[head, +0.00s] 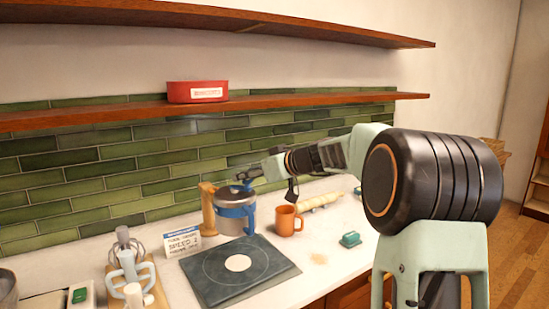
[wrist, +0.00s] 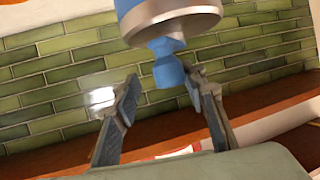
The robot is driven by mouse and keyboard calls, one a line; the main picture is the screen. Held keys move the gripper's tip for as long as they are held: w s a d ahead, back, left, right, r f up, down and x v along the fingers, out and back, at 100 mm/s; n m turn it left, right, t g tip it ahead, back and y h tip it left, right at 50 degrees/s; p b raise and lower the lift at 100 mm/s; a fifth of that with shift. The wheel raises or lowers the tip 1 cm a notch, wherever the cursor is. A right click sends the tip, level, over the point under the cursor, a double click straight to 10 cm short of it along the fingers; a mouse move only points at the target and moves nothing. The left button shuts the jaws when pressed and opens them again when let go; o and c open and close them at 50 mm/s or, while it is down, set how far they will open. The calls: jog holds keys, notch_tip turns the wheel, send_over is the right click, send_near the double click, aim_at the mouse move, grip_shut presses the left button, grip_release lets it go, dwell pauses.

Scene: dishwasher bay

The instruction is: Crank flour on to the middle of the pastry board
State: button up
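The dark pastry board (head: 207,287) lies flat on the counter, with a thin ring and a pale round patch (head: 238,263) at its middle. A metal sifter with a blue band (head: 234,214) is behind the board's far edge; I cannot tell if it touches the counter. My gripper (head: 246,176) is just above the sifter's top. In the wrist view, the sifter's metal body (wrist: 180,22) is at the top and its blue knob (wrist: 168,70) is between my fingertips (wrist: 162,90), with gaps visible. The fingers are open. Their contact with the knob is unclear.
An orange mug (head: 287,221) stands right of the sifter. A wooden mill (head: 208,209) and a printed card (head: 183,241) stand left of it. A rolling pin (head: 320,202) and a green block (head: 351,239) lie to the right. A low shelf (head: 300,100) runs above.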

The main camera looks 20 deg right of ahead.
jog(key=b+v, duration=0.3)
jog(key=v, duration=0.7)
jog(key=shift+s+d+r, duration=0.15)
jog(key=shift+s+d, duration=0.05)
jog(key=shift+d, duration=0.1)
jog(key=shift+d, duration=0.1)
